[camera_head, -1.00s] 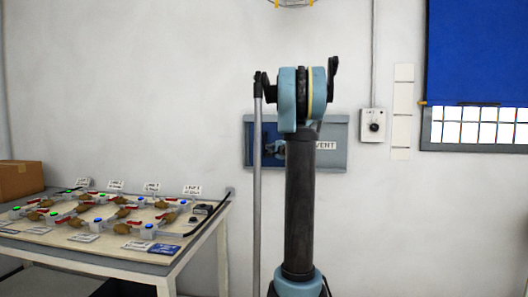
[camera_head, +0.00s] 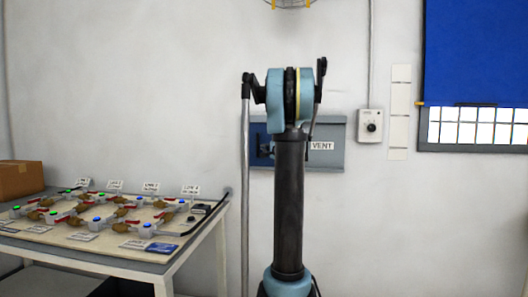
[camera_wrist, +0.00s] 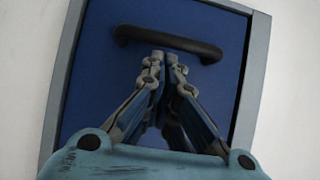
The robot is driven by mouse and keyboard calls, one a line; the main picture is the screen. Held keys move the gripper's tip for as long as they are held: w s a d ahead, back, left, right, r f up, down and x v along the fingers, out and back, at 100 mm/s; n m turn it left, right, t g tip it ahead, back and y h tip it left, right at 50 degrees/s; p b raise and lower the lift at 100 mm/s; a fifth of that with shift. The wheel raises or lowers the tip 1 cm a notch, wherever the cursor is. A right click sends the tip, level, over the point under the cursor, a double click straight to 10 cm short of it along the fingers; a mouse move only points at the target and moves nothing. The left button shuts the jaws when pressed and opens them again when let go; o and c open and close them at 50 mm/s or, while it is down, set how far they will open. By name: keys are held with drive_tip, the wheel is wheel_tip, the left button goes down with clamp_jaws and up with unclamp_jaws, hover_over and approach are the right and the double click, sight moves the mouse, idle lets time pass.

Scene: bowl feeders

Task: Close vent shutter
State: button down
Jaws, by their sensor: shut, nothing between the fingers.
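The vent (camera_head: 335,128) is a grey-blue framed unit on the wall, with a white VENT label (camera_head: 321,146) and a darker blue part at its left. My arm hides its middle in the head view. In the wrist view a blue panel (camera_wrist: 92,85) with a black arched handle (camera_wrist: 185,42) sits inside a grey frame (camera_wrist: 255,75). A dark strip shows between panel and frame at the right. My gripper (camera_wrist: 166,60) is shut and empty, its fingertips just below the handle's middle; whether they touch it I cannot tell. The head view does not show the fingers clearly.
A table (camera_head: 175,262) with several valves and lit indicators stands at the left, a cardboard box (camera_head: 20,180) at its back. A dial box (camera_head: 371,126) is on the wall right of the vent. A blue blind (camera_head: 475,50) hangs farther right.

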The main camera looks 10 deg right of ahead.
drive_tip(key=s+d, duration=0.4)
drive_tip(key=s, duration=0.7)
drive_tip(key=s+a+f+n+g+y, duration=0.1)
drive_tip(key=s+a+f+n+g, duration=0.4)
drive_tip(key=s+a+f, duration=0.45)
drive_tip(key=s+a+f+n+g+y, duration=0.2)
drive_tip(key=s+a+f+n+g, duration=0.4)
drive_tip(key=s+a, duration=0.65)
drive_tip(key=s+d+f+n+g+h, duration=0.2)
drive_tip(key=s+f+h, duration=0.1)
drive_tip(key=s+f, duration=0.6)
drive_tip(key=s+d+f+n+g+h, duration=0.2)
drive_tip(key=s+f, duration=0.8)
drive_tip(key=s, duration=0.5)
drive_tip(key=shift+s+f+n+h, duration=0.3)
drive_tip(key=shift+s+n+h, duration=0.15)
drive_tip(key=shift+h, duration=0.25)
drive_tip(key=shift+w+f+g, duration=0.2)
drive_tip(key=shift+w+g, duration=0.1)
drive_tip(key=shift+w, duration=0.2)
